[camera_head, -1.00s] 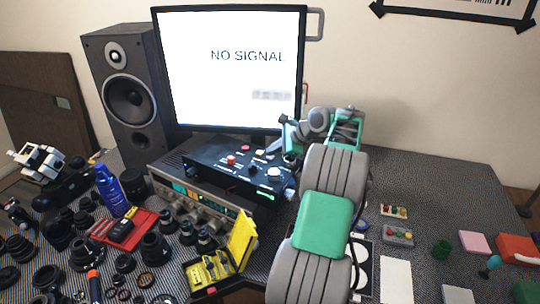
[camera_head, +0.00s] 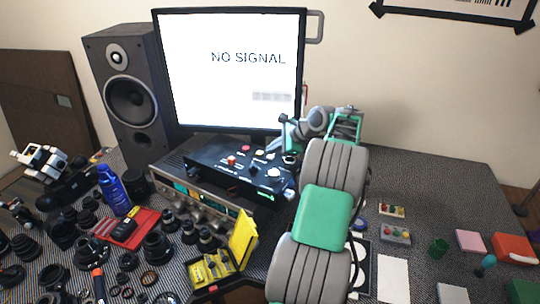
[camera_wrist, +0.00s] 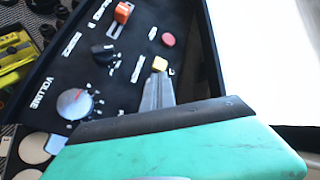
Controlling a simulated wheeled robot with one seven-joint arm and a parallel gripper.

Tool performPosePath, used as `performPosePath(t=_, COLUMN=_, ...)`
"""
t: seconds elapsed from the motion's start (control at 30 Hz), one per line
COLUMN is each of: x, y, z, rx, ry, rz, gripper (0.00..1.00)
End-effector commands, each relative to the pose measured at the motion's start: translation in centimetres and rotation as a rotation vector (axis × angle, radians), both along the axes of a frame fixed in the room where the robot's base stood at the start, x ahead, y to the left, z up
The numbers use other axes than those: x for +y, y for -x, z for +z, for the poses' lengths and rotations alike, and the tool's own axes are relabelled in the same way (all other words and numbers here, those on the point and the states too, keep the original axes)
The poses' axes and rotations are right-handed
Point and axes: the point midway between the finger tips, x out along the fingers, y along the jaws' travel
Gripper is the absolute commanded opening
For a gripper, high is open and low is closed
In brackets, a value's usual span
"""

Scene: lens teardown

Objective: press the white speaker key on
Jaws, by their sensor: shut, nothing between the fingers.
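The black control box (camera_head: 225,167) stands in front of the monitor. In the head view my arm hides the fingertips.
The monitor (camera_head: 235,70) reads "NO SIGNAL". A tall loudspeaker (camera_head: 130,100) stands to its left. The control box rests on a receiver (camera_head: 185,185) with knobs. Lens parts and a yellow case (camera_head: 212,268) crowd the left and front. Small blocks lie at right.

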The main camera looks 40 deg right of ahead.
Motion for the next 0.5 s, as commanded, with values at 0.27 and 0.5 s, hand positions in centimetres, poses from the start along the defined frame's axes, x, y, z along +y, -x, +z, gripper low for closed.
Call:
performPosePath(t=0.27, x=0.0, y=0.0, z=2.9, rx=0.0, ry=0.001, rz=0.001, gripper=0.0)
performPosePath(t=0.5, x=0.0, y=0.0, z=4.7, rx=0.001, ry=0.0, rz=0.001, gripper=0.0)
